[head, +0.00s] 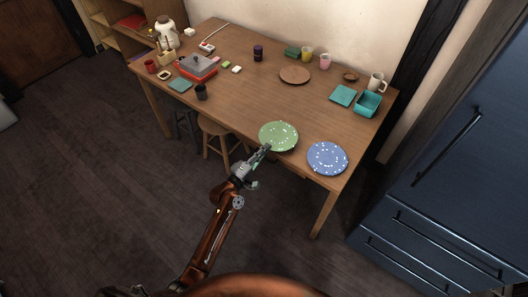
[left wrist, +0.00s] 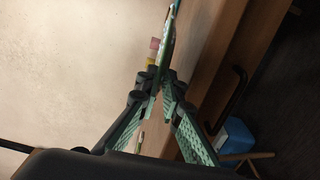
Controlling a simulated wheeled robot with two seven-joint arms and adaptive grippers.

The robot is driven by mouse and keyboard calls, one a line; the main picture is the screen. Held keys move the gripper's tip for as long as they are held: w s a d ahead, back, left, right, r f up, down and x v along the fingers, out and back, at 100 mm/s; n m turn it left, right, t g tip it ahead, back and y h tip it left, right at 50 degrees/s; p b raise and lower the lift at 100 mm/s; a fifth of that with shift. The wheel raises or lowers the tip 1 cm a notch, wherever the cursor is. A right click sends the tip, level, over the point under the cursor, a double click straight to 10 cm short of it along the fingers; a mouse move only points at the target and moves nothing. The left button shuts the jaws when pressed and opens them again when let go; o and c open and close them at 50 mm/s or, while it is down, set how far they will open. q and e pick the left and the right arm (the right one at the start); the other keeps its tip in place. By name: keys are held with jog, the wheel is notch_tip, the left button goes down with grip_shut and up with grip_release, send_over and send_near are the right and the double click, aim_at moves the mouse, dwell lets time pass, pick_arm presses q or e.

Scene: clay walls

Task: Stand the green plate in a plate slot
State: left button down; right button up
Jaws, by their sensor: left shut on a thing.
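The green plate (head: 278,136) has white spots and is at the front edge of the wooden table in the head view. My left gripper (head: 265,149) is shut on its near rim. In the left wrist view the plate (left wrist: 171,38) shows as a thin edge-on strip between the fingertips (left wrist: 165,82). I cannot tell whether the plate touches the tabletop. I cannot make out a plate slot in either view. My right gripper is not in view.
A blue spotted plate (head: 327,158) lies right of the green one on the table (head: 240,92). A brown round board (head: 295,75), teal box (head: 367,104), cups and a red appliance (head: 197,68) stand farther back. A stool (head: 215,128) is beneath; dark blue cabinets (head: 440,190) stand right.

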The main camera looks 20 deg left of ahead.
pick_arm(q)
jog(key=s+a+r+p, duration=0.2)
jog(key=s+p, duration=0.1)
jog(key=s, duration=0.3)
jog(key=s+a+r+p, duration=0.2)
jog(key=s+p, duration=0.1)
jog(key=s, duration=0.4)
jog(key=shift+a+r+p, duration=0.3)
jog(key=shift+a+r, duration=0.05)
jog(key=shift+a, duration=0.05)
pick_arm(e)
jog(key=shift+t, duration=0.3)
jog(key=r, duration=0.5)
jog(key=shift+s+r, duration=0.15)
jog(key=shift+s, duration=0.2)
pick_arm(q)
jog(key=shift+s, duration=0.15)
